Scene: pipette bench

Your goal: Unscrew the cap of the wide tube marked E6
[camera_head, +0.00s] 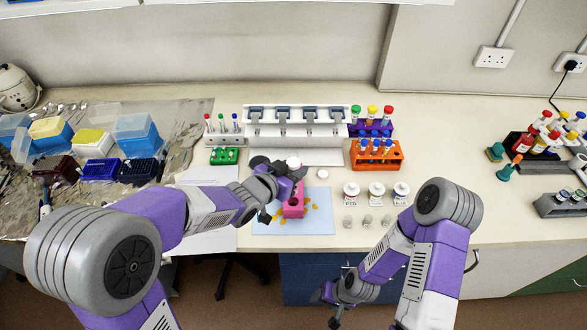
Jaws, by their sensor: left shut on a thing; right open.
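My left gripper (287,178) is shut on a small white-topped thing (294,162), just above and behind a pink rack (293,208). The gripper hides most of that thing, so I cannot tell whether it is a whole tube or only a cap. No E6 marking is readable. A separate round white piece (323,174) lies on the bench to the right. My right gripper (333,304) is open and empty, low in front of the bench's front edge.
The pink rack stands on a light blue mat (322,222) with yellow marks. White-lidded jars (376,190) stand to its right. Behind are an orange tube rack (376,158), a green rack (224,156) and a white pipette stand (295,125). Tip boxes (137,130) fill the left.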

